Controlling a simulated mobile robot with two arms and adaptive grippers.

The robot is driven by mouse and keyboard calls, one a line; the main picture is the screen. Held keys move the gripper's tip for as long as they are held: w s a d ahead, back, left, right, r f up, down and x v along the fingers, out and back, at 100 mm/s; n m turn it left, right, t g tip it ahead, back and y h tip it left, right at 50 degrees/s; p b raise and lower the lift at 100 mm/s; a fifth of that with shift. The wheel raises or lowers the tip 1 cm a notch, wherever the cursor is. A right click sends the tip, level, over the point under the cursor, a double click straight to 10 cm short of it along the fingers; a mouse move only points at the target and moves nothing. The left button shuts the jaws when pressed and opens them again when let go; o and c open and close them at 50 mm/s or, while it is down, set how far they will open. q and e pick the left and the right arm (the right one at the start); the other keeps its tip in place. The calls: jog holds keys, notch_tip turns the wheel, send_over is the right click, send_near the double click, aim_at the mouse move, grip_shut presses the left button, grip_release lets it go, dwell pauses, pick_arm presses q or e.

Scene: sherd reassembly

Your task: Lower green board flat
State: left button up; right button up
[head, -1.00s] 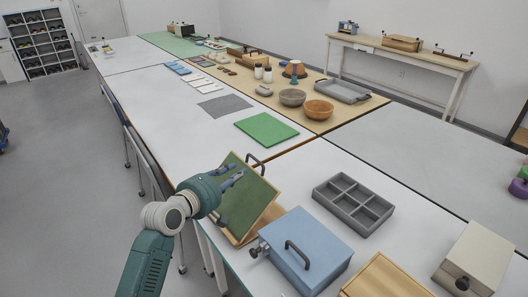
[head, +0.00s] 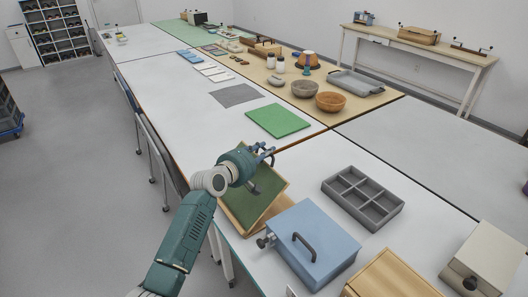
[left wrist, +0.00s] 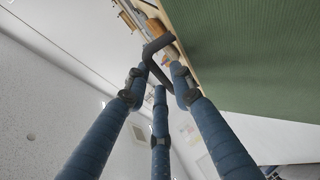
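The green board (head: 247,208) has a wooden rim and stands tilted up at the near left edge of the white table. In the left wrist view, its green ribbed face (left wrist: 255,50) fills the upper right. A dark bent handle (left wrist: 158,48) sticks out from its edge. My left gripper (head: 265,153) is at the board's upper edge, by the handle. In the left wrist view, its three blue fingers (left wrist: 160,82) stand apart with their tips around the handle's lower part; firm contact cannot be told. My right gripper is not in view.
A blue box (head: 310,245) with a dark handle stands just right of the board. A grey compartment tray (head: 362,198) lies farther right. A flat green mat (head: 278,121) lies beyond the board, with bare white table (head: 200,125) to its left.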

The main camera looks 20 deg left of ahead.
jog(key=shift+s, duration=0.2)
pick_arm(q)
grip_shut()
jog(key=shift+w+d+f+p, duration=0.1)
jog(key=shift+w+d+p, duration=0.15)
jog(key=shift+p, duration=0.4)
pick_arm(e)
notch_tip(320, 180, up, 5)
jog(key=p, duration=0.4)
pick_arm(q)
jog(key=w+d+f+g+y+b, duration=0.1)
jog(key=w+f, duration=0.1)
jog(key=f, duration=0.2)
jog(key=w+d+f+m+g+y+b, duration=0.1)
jog(key=d+f+g+b, duration=0.1)
jog(key=f, duration=0.3)
jog(key=w+d+f+g+y+b, duration=0.1)
jog(key=w+f+g+b, duration=0.1)
jog(key=f, duration=0.2)
jog(key=shift+w+d+f+m, duration=0.3)
jog(key=shift+w+f+m, duration=0.05)
jog(key=shift+m, duration=0.05)
jog(key=shift+f+b, duration=0.4)
jog(key=shift+b, duration=0.3)
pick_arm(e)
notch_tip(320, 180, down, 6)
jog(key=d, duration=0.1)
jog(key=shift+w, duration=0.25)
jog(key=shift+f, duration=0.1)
